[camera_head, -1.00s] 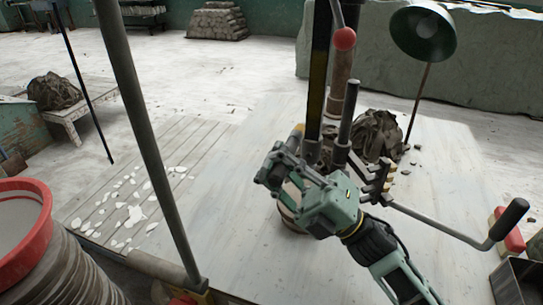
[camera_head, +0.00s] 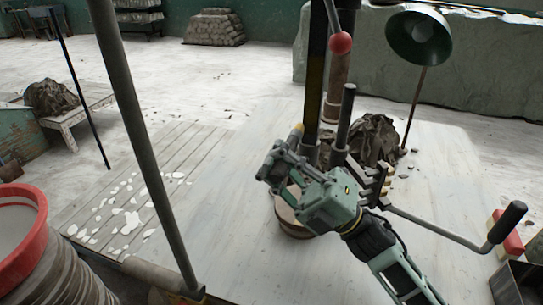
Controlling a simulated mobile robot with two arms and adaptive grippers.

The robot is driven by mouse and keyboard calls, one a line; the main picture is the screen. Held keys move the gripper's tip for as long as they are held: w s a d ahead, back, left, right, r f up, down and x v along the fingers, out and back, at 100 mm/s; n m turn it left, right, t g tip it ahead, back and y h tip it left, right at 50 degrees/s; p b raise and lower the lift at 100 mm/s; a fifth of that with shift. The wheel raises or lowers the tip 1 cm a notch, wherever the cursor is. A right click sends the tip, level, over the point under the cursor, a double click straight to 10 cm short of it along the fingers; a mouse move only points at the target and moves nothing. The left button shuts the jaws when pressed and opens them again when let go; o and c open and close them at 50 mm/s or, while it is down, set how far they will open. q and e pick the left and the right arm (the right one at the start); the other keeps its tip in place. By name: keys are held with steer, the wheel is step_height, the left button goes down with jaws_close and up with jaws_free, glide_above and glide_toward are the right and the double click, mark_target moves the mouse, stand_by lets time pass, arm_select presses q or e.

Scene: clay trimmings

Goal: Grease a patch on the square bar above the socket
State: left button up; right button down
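The square bar (camera_head: 318,75) stands upright, dark with a yellowish edge, just right of the middle. A dark socket-like collar (camera_head: 311,153) sits low on it, partly behind my gripper. My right gripper (camera_head: 277,160) reaches in from the lower right, its fingers pointing up and left beside the bar's lower end. A small yellow-brown tip (camera_head: 297,130) shows at the fingers, close to the bar's left side. I cannot tell whether it touches the bar, or whether the fingers are shut on it. My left gripper is not in view.
A crank handle (camera_head: 507,222) sticks out to the right, and a lever with a red ball (camera_head: 340,43) hangs above. A round wooden block (camera_head: 293,222) sits below my gripper. A lamp (camera_head: 419,38) stands right; a red-rimmed bucket (camera_head: 36,235) stands left. White scraps lie on the boards.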

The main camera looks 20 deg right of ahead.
steer(key=shift+d, duration=0.1)
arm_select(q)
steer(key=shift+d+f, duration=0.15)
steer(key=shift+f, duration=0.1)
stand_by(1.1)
arm_select(e)
steer(key=shift+s, duration=0.1)
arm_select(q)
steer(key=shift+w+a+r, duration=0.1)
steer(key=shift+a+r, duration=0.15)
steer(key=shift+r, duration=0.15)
arm_select(e)
steer(key=s+a, duration=0.3)
steer(key=s, duration=0.1)
steer(key=shift+s+a, duration=0.3)
steer(key=shift+s, duration=0.1)
